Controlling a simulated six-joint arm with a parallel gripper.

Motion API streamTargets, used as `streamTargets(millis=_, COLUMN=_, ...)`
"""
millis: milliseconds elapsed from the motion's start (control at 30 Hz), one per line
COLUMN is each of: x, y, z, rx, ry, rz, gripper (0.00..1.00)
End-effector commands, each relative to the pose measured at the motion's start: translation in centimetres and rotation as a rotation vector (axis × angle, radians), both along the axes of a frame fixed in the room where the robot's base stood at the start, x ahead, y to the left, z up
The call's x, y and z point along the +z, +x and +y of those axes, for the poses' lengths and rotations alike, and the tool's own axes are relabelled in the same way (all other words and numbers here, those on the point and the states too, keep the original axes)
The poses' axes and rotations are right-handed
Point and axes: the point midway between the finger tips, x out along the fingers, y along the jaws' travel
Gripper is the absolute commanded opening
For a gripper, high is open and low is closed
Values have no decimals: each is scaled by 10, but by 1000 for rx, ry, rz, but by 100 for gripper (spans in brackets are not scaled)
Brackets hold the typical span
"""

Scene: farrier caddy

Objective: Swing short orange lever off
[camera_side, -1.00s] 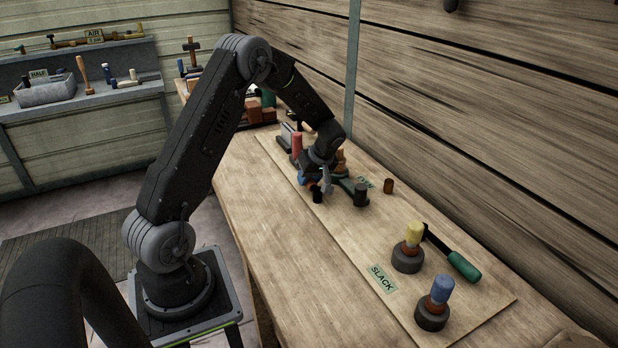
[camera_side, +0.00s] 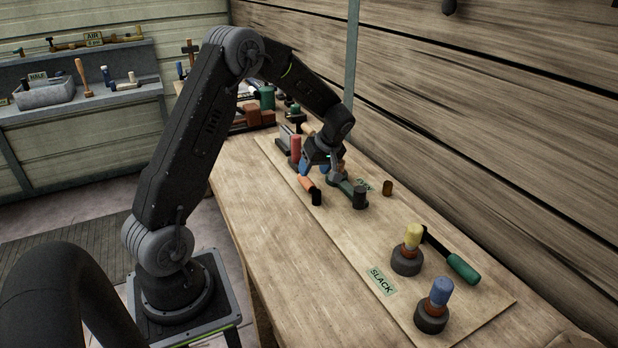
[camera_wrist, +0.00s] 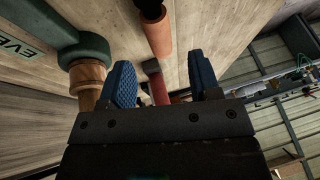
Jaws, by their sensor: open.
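The short orange lever (camera_side: 307,184) lies low over the board with a black end piece (camera_side: 316,197) pointing toward the front. In the wrist view the orange lever (camera_wrist: 157,36) runs up from between the fingers to its dark end at the top edge. My gripper (camera_side: 321,168) is above the board, just behind the orange lever. In the wrist view my gripper (camera_wrist: 163,78) has its two blue fingertips wide apart with nothing clamped between them.
A green lever (camera_side: 346,188) with a dark knob lies right of my gripper. A red post (camera_side: 296,147) stands left of it.

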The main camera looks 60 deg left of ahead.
Motion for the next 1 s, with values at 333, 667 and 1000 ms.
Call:
streamTargets(millis=333, x=61, y=13, z=-25, rx=-1, ry=1, rz=-1, gripper=57)
streamTargets(millis=667, x=73, y=15, z=-31, rx=0, ry=-1, rz=1, gripper=57)
streamTargets(millis=1000, x=74, y=15, z=-31, rx=-2, ry=0, rz=0, gripper=57)
